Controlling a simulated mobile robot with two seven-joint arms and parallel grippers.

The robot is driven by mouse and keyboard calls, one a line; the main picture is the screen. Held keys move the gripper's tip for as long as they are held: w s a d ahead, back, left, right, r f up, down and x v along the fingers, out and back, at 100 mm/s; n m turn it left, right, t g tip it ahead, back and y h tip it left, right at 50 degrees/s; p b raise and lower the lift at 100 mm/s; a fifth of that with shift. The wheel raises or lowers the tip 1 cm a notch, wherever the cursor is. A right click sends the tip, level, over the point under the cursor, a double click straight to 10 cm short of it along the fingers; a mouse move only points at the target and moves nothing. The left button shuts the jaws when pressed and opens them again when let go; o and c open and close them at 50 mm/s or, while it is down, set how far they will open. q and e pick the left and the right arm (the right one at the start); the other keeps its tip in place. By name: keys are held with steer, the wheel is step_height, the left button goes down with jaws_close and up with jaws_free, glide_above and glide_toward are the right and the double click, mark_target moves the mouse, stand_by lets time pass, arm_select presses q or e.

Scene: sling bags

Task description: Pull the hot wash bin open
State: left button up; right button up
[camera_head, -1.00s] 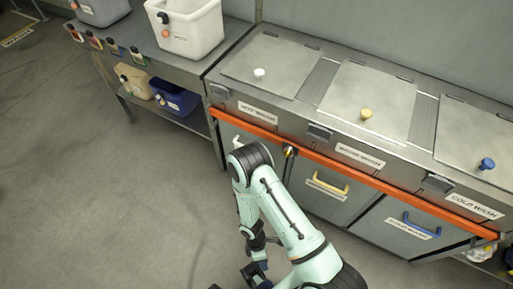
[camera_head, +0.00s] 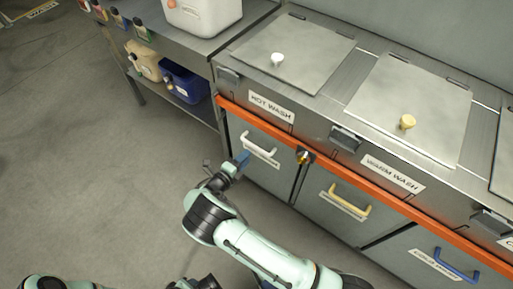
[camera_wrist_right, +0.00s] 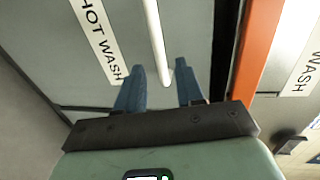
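The hot wash bin (camera_head: 273,181) is the grey front panel at the left end of the counter, under a HOT WASH label (camera_head: 270,108). It is shut, flush with the counter front. Its white bar handle (camera_head: 260,152) also shows in the right wrist view (camera_wrist_right: 155,38). My right gripper (camera_head: 243,158) is open at the panel, by the left part of the handle. In the right wrist view, its blue fingers (camera_wrist_right: 160,80) stand either side of the handle's near end; I cannot tell whether they touch it. My left gripper is not clearly in view.
An orange rail (camera_head: 330,165) runs along the counter above the bins, with a dark and brass knob (camera_head: 304,157) right of the handle. The warm wash bin (camera_head: 325,205) with a yellow handle is to the right. The floor at left is clear.

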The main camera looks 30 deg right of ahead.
mark_target(256, 146)
arm_select(q)
steer(key=shift+w+a+f+t+b, duration=0.2)
steer(key=shift+w+a+f+b, duration=0.15)
steer(key=shift+w, duration=0.2)
steer(key=shift+w+a+f+t+b, duration=0.2)
steer(key=shift+w+f+b, duration=0.1)
steer(key=shift+w+f, duration=0.2)
arm_select(e)
steer(key=x, duration=0.8)
arm_select(q)
steer(key=shift+r, duration=0.1)
arm_select(e)
jaws_close()
